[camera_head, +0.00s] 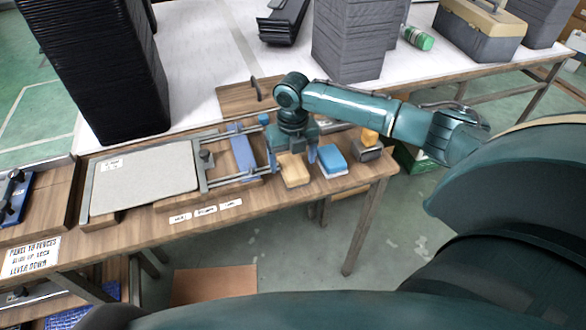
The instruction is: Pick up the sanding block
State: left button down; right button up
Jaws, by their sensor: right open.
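My right gripper (291,160) is open and points down near the front right of the wooden table, its two fingers apart. A tan block (294,173) sits between and just in front of the fingers; I cannot tell whether they touch it. A blue block with a pale base (332,161) lies close to its right. A dark grey block (368,154) with a yellow-orange piece (370,137) above it stands farther right. No readable label tells which is the sanding block; the tan one is nearest the gripper. My left gripper is not in view.
A grey panel (145,182) lies in a metal-railed frame to the left, with a blue piece (242,152) near its right end. Small labels (205,211) line the table's front. Tall stacks of black trays (95,65) and grey trays (350,40) stand behind.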

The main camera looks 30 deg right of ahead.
aim_at(293, 165)
jog(key=shift+f, duration=1.45)
jog(key=shift+c, duration=0.3)
jog(key=c, duration=1)
notch_tip(293, 165, up, 10)
jog(key=shift+r, duration=0.1)
jog(key=o, duration=0.5)
jog(key=c, duration=0.4)
